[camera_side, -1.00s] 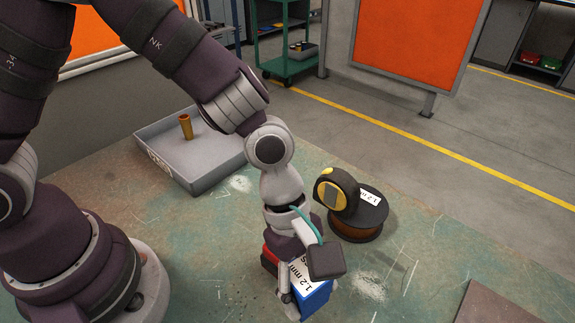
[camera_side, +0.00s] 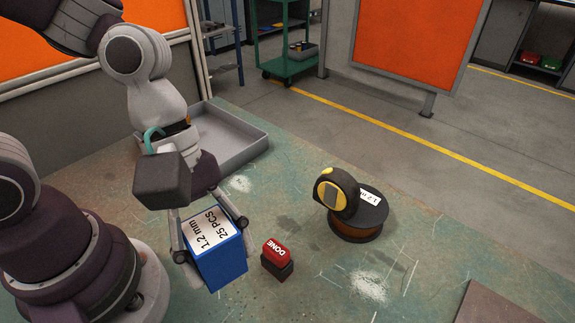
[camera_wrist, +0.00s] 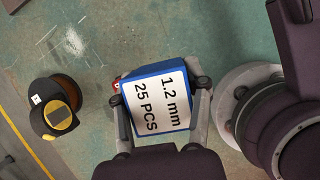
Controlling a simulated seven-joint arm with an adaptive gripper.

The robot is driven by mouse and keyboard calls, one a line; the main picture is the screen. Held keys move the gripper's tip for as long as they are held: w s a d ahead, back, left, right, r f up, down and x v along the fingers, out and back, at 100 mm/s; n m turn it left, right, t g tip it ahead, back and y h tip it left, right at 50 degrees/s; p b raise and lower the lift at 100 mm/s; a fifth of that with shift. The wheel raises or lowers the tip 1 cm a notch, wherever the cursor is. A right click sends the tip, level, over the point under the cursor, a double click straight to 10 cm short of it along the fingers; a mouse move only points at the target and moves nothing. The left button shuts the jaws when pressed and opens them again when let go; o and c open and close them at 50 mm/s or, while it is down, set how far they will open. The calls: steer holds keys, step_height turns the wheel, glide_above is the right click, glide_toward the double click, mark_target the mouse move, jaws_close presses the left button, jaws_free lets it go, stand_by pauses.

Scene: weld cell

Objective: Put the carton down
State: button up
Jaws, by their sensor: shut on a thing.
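The carton (camera_side: 220,262) is a blue box with a white label reading "1.2 mm 25 PCS". My gripper (camera_side: 210,240) is shut on it, with one finger on each side. The carton looks raised above the bench and a little tilted in the side view. In the wrist view the carton (camera_wrist: 158,103) sits between the two fingertips of my gripper (camera_wrist: 158,100), label facing the camera. Its underside is hidden.
A red and black block marked "DONE" (camera_side: 276,258) stands just right of the carton. A grey tray (camera_side: 240,150) lies behind my arm. The bench (camera_side: 310,285) is clear at the front middle.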

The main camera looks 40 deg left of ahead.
steer(key=shift+r, duration=0.7)
steer(key=w+a+n+t, duration=0.1)
steer(key=w+a+n, duration=0.25)
steer(key=w, duration=0.25)
steer(key=w+a+n+t+y, duration=0.1)
steer(key=w+a+n+t, duration=0.1)
steer(key=w+a+n, duration=0.3)
steer(key=w+a+n+t, duration=0.1)
steer(key=w+n, duration=0.2)
steer(key=w, duration=0.5)
steer(key=f, duration=1.2)
steer(key=shift+a+f, duration=0.2)
steer(key=shift+a, duration=0.1)
steer(key=shift+f, duration=0.35)
steer(key=shift+f, duration=0.15)
steer(key=o, duration=1.2)
